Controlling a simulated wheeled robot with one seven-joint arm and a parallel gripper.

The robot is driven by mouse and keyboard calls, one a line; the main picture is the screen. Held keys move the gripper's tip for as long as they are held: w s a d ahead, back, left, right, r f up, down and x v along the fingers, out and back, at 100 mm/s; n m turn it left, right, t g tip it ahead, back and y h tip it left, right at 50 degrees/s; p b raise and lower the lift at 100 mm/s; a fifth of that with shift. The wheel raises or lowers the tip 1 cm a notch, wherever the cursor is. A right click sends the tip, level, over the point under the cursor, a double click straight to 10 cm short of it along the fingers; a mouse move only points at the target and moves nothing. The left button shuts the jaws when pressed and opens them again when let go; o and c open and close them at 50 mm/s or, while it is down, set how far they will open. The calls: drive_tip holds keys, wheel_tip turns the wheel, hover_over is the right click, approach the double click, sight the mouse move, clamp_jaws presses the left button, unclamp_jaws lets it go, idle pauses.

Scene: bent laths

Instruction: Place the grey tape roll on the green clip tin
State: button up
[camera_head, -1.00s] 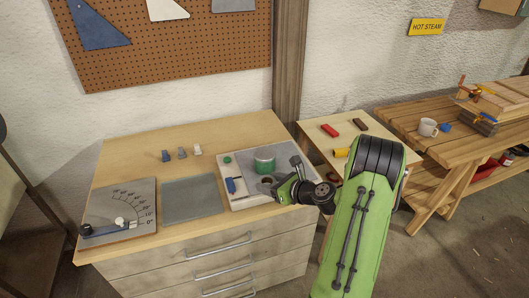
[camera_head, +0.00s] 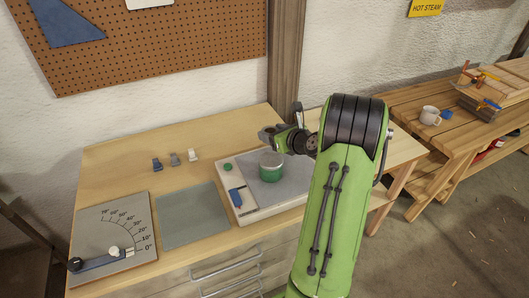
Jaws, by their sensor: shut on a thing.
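The green clip tin (camera_head: 271,170), round with a pale grey top, stands upright on the grey panel of the white tray. My gripper (camera_head: 272,134) is shut on the grey tape roll (camera_head: 265,133), a small dark grey ring. In the picture they appear just above and behind the tin, with a visible space between roll and tin. The roll is partly hidden by the jaws, and its exact height is hard to tell.
The white tray (camera_head: 247,217) also holds a blue-handled tool (camera_head: 236,197) and a small green disc (camera_head: 228,167). Several small clips (camera_head: 175,159) stand on the bench to the left. A grey mat (camera_head: 192,215) and an angle-scale board (camera_head: 113,240) lie there too.

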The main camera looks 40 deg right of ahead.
sight(274, 162)
drive_tip(key=f+b, duration=0.2)
drive_tip(key=f, duration=0.7)
drive_tip(key=shift+s+f, duration=0.1)
drive_tip(key=shift+s, duration=0.1)
